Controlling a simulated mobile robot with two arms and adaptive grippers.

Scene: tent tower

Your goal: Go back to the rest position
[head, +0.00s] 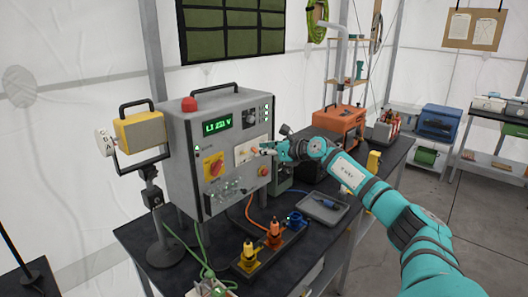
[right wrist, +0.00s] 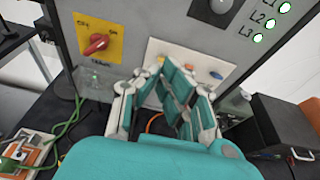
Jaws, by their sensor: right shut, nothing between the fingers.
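My right arm reaches in from the lower right of the head view. My right gripper (head: 266,149) is shut and empty, its fingertips close to the front of a grey control cabinet (head: 181,150). It is beside a cream button plate (head: 243,158); I cannot tell whether it touches it. In the right wrist view my right gripper (right wrist: 180,82) has its fingers together in front of the lower cabinet face and partly hides the cream plate (right wrist: 155,48). A red rotary switch on yellow (right wrist: 96,44) is left of it. My left gripper is not in view.
The cabinet stands on a black table (head: 150,240). Yellow and orange plugs (head: 273,236), a grey tray (head: 324,207) and loose cables lie in front of it. An orange case (head: 340,118) is behind my right arm. Open floor (head: 430,195) lies on the right.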

